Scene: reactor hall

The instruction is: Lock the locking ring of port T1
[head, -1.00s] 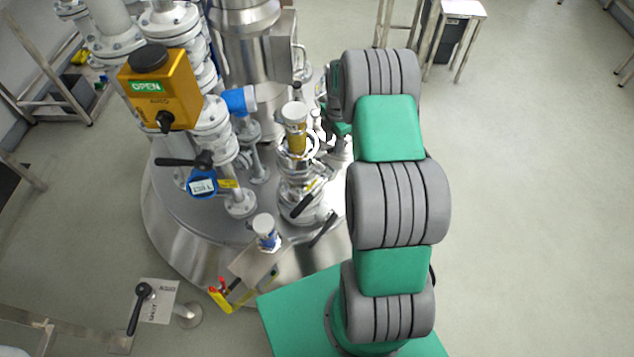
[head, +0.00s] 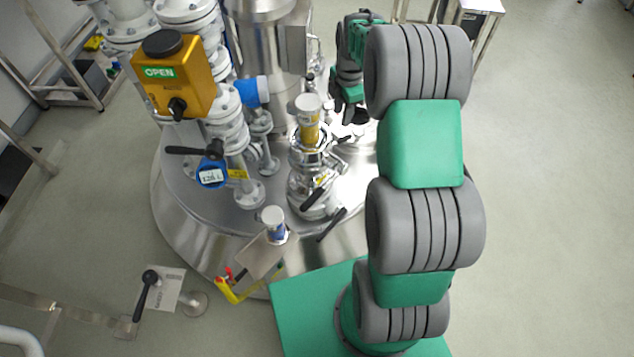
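The port assembly (head: 308,185) stands upright on the steel vessel lid, with a yellow-banded, pale-capped cylinder (head: 308,120) on top. Bright metal clamp or ring parts (head: 312,158) surround the neck below the cylinder, and a black-handled lever (head: 318,192) juts from the lower part. No T1 label is readable, and I cannot tell how the locking ring is set. My gripper (head: 350,117) is to the right of the cylinder's top, apart from it in the picture. Its dark fingers are small and partly hidden by my arm, so their opening is unclear.
A yellow box marked OPEN (head: 172,75), a blue round gauge (head: 211,174) and flanged pipes stand left of the port. A small white-capped cylinder (head: 273,222) is at the lid's front. Another black lever (head: 331,225) is nearby. Floor at right is clear.

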